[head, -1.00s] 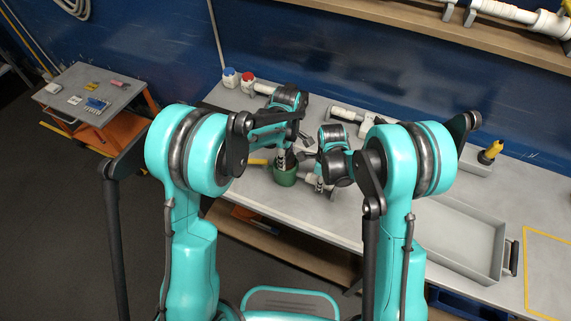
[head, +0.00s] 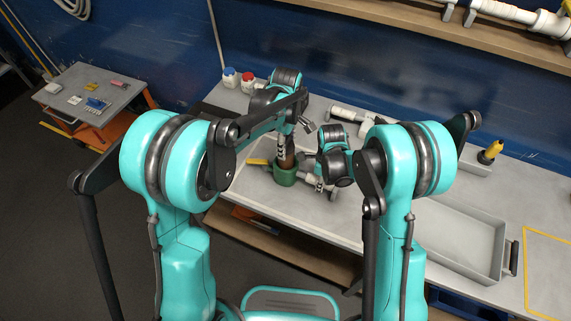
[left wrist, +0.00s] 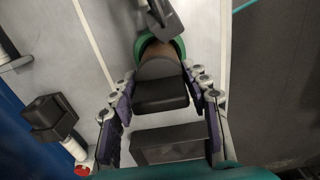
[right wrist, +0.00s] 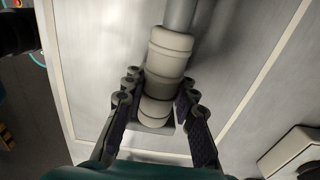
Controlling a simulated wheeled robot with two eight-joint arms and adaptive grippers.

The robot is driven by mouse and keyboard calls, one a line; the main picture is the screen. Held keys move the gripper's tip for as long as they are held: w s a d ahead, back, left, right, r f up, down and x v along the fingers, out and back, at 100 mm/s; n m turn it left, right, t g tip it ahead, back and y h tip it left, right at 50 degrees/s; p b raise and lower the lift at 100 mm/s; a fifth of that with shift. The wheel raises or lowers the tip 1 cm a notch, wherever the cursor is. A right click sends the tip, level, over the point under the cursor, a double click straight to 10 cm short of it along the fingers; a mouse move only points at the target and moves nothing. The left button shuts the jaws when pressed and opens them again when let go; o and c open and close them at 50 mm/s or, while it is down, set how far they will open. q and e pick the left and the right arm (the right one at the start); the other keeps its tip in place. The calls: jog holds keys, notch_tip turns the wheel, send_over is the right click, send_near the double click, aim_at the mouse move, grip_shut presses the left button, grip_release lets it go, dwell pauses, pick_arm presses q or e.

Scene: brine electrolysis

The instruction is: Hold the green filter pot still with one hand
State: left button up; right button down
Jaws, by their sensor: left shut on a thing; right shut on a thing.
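The green filter pot (head: 285,177) stands on the grey bench, and its rim (left wrist: 176,46) shows in the left wrist view. My left gripper (head: 283,146) is above the pot, shut on a brown cylinder (head: 286,160) with a dark block-like top (left wrist: 160,92). The cylinder's lower end is at the pot's mouth; I cannot tell how deep it sits. My right gripper (head: 308,178) is low beside the pot, on its right. It is shut on a cream ribbed cylindrical piece (right wrist: 160,85) joined to a grey rod (right wrist: 180,14). The joint with the pot is hidden.
Two white jars, one blue-capped (head: 229,78) and one red-capped (head: 248,82), stand at the back left. A white pipe fitting (head: 347,113) lies behind the grippers. A grey tray (head: 455,238) is on the right, with a yellow-topped tool (head: 490,152) behind it.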

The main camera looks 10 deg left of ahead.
pick_arm(q)
jog(key=shift+r, duration=1.6)
pick_arm(e)
jog(key=c, duration=1.1)
grip_release()
jog(key=shift+c, duration=0.2)
notch_tip(320, 180, up, 12)
jog(key=shift+r, duration=0.1)
